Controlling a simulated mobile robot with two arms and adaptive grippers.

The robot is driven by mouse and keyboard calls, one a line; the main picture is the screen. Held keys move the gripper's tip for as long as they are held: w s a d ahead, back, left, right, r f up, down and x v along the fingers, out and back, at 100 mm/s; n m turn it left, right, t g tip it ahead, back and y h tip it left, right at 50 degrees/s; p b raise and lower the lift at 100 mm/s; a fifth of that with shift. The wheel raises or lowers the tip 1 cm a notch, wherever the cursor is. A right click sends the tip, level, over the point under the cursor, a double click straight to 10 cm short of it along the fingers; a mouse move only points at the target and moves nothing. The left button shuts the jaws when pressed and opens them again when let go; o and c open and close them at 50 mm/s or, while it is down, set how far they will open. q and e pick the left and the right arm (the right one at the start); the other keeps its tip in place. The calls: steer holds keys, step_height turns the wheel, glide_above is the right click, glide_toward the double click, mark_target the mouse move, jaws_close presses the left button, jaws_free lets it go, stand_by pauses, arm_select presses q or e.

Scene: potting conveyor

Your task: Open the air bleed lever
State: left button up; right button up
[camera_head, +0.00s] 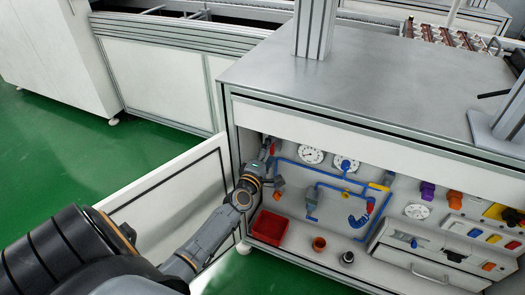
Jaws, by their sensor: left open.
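My left arm reaches in from the lower left to the open front of the metal cabinet. Its gripper (268,150) is open at the upper left corner of the cabinet's inside panel. A small red part (273,149) shows right at the fingertips; it may be the air bleed lever, but it is too small to tell. I cannot tell whether the fingers touch it. Blue piping (318,172) runs to the right from there across the panel. My wrist hides part of the panel's left edge. My right gripper is not in view.
The white cabinet door (165,205) stands open to the left. Round gauges (312,155) sit on the panel. Green floor lies free at left.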

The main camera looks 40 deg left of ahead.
arm_select(q)
steer(key=v, duration=1)
steer(key=shift+s, duration=0.35)
steer(key=shift+d, duration=0.15)
